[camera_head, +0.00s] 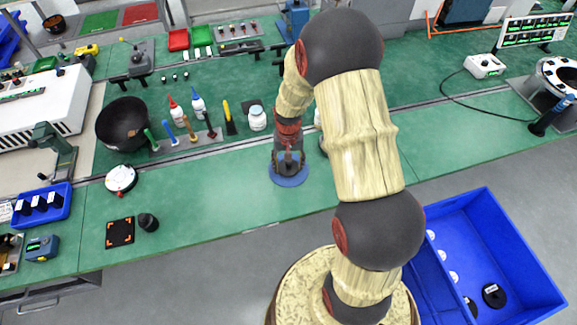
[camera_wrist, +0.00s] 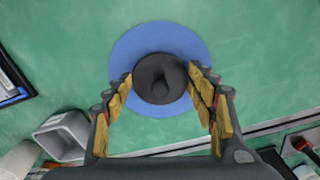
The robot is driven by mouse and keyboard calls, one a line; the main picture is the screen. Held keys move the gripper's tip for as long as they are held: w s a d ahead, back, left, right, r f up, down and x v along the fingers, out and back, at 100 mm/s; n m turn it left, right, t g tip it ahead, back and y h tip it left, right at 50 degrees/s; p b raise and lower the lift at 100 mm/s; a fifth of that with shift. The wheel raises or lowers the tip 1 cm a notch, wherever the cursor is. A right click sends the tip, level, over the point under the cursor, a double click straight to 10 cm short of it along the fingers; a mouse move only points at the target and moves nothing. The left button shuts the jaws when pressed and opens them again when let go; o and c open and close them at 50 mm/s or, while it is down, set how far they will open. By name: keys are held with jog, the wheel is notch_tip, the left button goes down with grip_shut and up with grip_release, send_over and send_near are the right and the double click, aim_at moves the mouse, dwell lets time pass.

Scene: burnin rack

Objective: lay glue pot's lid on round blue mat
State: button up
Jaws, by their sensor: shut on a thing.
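The glue pot's lid (camera_wrist: 160,80) is a dark round disc with a knob on top. In the wrist view it sits between my gripper's (camera_wrist: 165,88) two fingers, which are shut on its sides. The round blue mat (camera_wrist: 133,45) lies flat on the green bench directly under the lid and shows around it. In the head view, my gripper (camera_head: 288,166) points down over the round blue mat (camera_head: 290,181); the lid there is hard to tell from the dark fingers. Whether the lid touches the mat or hovers just above it, I cannot tell.
A white jar (camera_head: 257,119) and several upright bottles and tools stand left of my arm. A black bowl (camera_head: 123,124) is farther left. A grey square container (camera_wrist: 66,134) shows in the wrist view.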

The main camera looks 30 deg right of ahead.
jog(key=shift+f, duration=0.2)
jog(key=shift+f, duration=0.15)
jog(key=o, duration=0.9)
jog(key=shift+c, duration=0.2)
jog(key=shift+o, duration=0.5)
notch_tip(320, 180, up, 13)
jog(key=p, duration=0.3)
notch_tip(320, 180, up, 15)
jog(key=n+t, duration=0.2)
jog(key=n, duration=0.1)
send_over(288, 164)
jog(key=s+a, duration=0.5)
jog(key=a, duration=0.2)
jog(key=s+a+r+n+t, duration=0.1)
jog(key=s+a+r, duration=0.2)
jog(key=s+r, duration=0.2)
jog(key=s+a+r+n+t, duration=0.2)
jog(key=s+r, duration=0.3)
jog(key=s, duration=0.4)
jog(key=shift+s+a+t, duration=0.3)
jog(key=shift+s+a, duration=0.05)
jog(key=shift+a, duration=0.55)
